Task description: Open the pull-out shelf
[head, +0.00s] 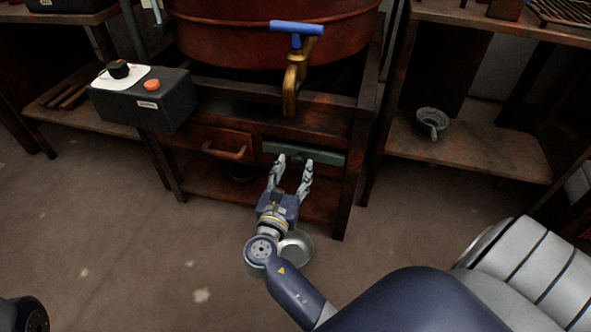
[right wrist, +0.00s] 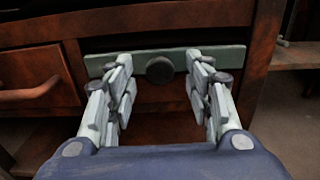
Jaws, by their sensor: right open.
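The pull-out shelf (head: 330,158) shows as a narrow greenish front in the wooden stand under the red vat, right of a wooden drawer. In the right wrist view the shelf front (right wrist: 220,54) carries a dark round knob (right wrist: 160,70) at its middle. The shelf looks flush with the stand. My right gripper (head: 294,162) is open and empty, pointing at the shelf front. In the right wrist view its fingers (right wrist: 159,62) stand to the left and right of the knob, apart from it. My left gripper is not in view.
The wooden drawer (head: 222,144) has a curved handle. A brass tap (head: 293,80) with a blue lever juts out above the shelf. A control box (head: 145,103) sticks out at the left. A metal dish (head: 297,247) shows beside my right wrist. The floor in front is mostly clear.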

